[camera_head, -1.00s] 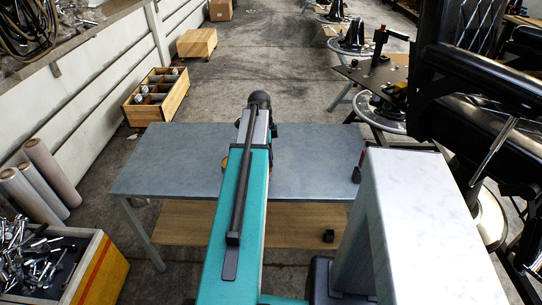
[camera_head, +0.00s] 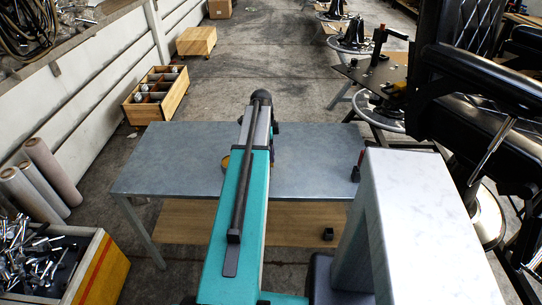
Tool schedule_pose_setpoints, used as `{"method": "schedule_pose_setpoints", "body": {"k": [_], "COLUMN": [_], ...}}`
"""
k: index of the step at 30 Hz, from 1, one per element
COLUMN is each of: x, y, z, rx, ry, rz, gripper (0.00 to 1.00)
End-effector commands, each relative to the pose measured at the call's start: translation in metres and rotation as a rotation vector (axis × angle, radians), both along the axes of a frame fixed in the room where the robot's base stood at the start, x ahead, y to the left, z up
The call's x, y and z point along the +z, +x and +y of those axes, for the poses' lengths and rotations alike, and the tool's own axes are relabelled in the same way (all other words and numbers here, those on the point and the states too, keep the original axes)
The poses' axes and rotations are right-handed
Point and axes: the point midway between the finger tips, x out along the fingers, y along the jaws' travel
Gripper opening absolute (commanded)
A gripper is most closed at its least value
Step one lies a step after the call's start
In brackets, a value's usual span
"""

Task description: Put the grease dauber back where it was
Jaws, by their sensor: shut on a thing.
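My arm stretches forward over a grey-blue table, and its dark end joint is above the far half of the table. My gripper is hidden behind the arm, so neither its fingers nor anything in them shows. I cannot pick out the grease dauber. A yellow round-edged thing (camera_head: 226,162) shows on the table just left of my arm, partly covered by it. A small upright red and black thing (camera_head: 357,166) stands at the table's right edge.
The grey-blue table (camera_head: 160,165) has bare room on its left and right. A small black block (camera_head: 327,234) is on the wooden lower shelf (camera_head: 295,222). A yellow-sided crate of tools (camera_head: 95,275) is at lower left. A black barber chair (camera_head: 455,110) stands at right.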

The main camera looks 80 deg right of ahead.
Motion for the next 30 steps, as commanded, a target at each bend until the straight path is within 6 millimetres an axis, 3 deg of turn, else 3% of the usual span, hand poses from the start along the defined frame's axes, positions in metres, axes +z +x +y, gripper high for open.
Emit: {"method": "schedule_pose_setpoints", "body": {"k": [9,21,22,25,30], "x": [-0.024,-0.027,-0.027,-0.027,-0.027], "y": [0.0,0.001,0.001,0.001,0.001], "z": [0.001,0.0,0.0,0.0,0.0], "rx": [0.001,0.001,0.001,0.001,0.001], "ry": [0.001,0.0,0.0,0.0,0.0], "rz": [0.0,0.0,0.0,0.0,0.0], "gripper": [0.0,0.0,0.23,0.4,0.4]}}
